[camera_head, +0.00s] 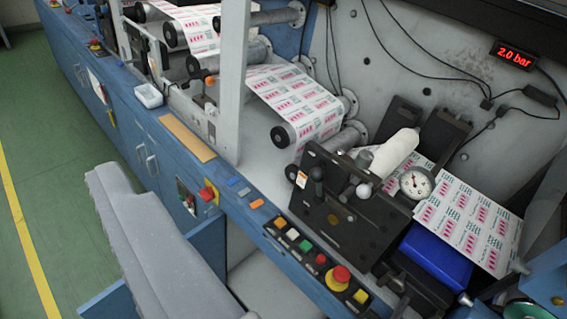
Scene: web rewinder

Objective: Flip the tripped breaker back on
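I cannot pick out a breaker for certain. On the front of the blue cabinet (128,128) is a small dark panel (186,197) with tiny coloured parts, too small to read. Just right of it is a red knob on a yellow plate (208,194). My gripper does not show in this view.
A large grey shape (150,240), which I cannot identify, fills the lower left foreground before the cabinet. A button strip with a red emergency stop (341,276) runs along the machine's front edge. Printed web (300,100) runs over rollers behind. Green floor (60,150) is clear at left.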

